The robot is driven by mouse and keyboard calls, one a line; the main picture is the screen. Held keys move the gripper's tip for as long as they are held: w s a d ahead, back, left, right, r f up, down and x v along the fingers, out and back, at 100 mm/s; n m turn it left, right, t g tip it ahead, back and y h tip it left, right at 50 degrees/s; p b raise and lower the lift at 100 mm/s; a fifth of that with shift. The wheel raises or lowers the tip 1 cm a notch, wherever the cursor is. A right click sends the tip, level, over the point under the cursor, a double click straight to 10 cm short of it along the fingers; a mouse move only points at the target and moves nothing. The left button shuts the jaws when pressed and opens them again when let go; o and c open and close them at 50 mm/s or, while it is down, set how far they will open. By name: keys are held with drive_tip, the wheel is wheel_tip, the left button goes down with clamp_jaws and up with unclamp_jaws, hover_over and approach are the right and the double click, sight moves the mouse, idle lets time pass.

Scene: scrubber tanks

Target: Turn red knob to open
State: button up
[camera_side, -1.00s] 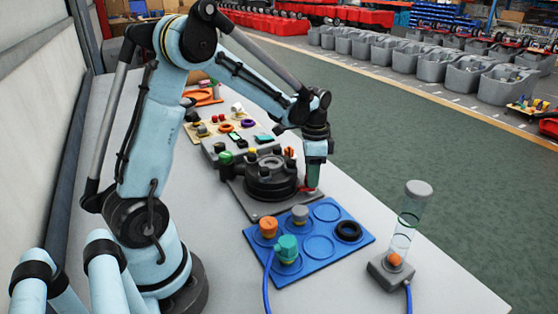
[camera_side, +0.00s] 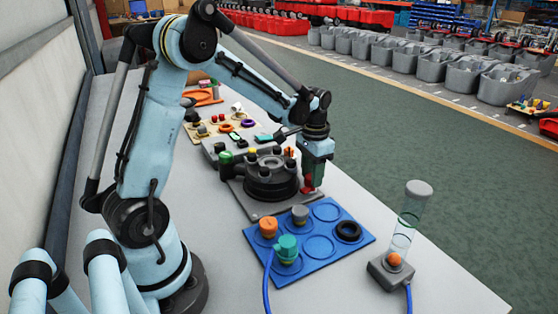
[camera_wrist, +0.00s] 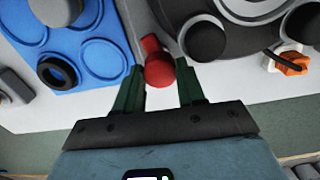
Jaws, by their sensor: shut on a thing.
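The red knob (camera_side: 307,184) sits on the right side of the round dark grey housing (camera_side: 270,180) in the side view. In the wrist view the red knob (camera_wrist: 158,65) shows as a round head with a short lever pointing up and slightly left. My gripper (camera_side: 311,180) is down at the knob, pointing downward. In the wrist view its two green fingers (camera_wrist: 160,82) stand on either side of the red head and are shut on it. Part of the knob is hidden by the fingers in the side view.
A blue tray (camera_side: 262,238) with an orange, a teal and a grey-topped part and a black ring lies in front of the housing. A clear tube on a grey base (camera_side: 390,274) stands to the right.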

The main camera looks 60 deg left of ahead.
drive_tip(key=shift+n, duration=1.1)
drive_tip(key=o, duration=1.1)
drive_tip(key=shift+c, duration=0.2)
drive_tip(key=shift+r, duration=0.1)
wheel_tip(320, 180, up, 12)
drive_tip(key=s+d+f+m+t, duration=0.2)
drive_tip(key=s+d+t, duration=0.5)
drive_tip(key=s+d, duration=0.4)
drive_tip(key=shift+s+d+f, duration=0.15)
drive_tip(key=shift+d+f, duration=0.15)
drive_tip(key=shift+d, duration=0.35)
